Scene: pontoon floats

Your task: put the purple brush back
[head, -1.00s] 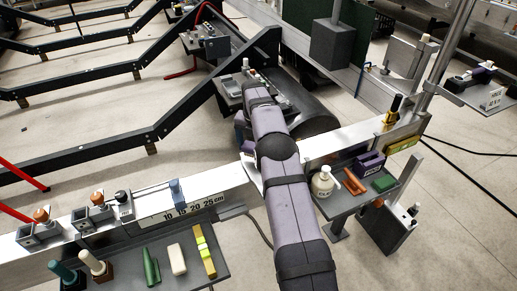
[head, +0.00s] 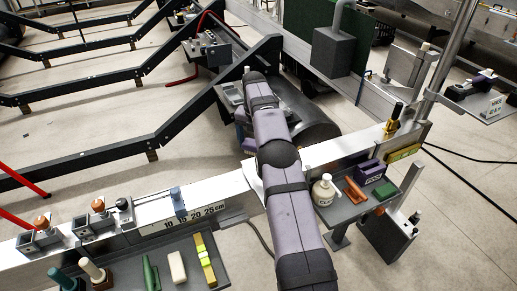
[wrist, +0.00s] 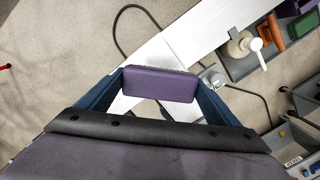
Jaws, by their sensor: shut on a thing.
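My gripper (wrist: 160,88) is shut on a purple block-shaped thing, which I take for the purple brush (wrist: 160,82). In the head view my arm hides most of the gripper and the brush.
A tray (head: 341,211) right of my arm carries a cream pump bottle (head: 324,190), an orange block (head: 354,190), a purple box (head: 369,173) and a green block (head: 385,191). A front-left tray (head: 222,270) holds several items. A cable (wrist: 122,40) lies below.

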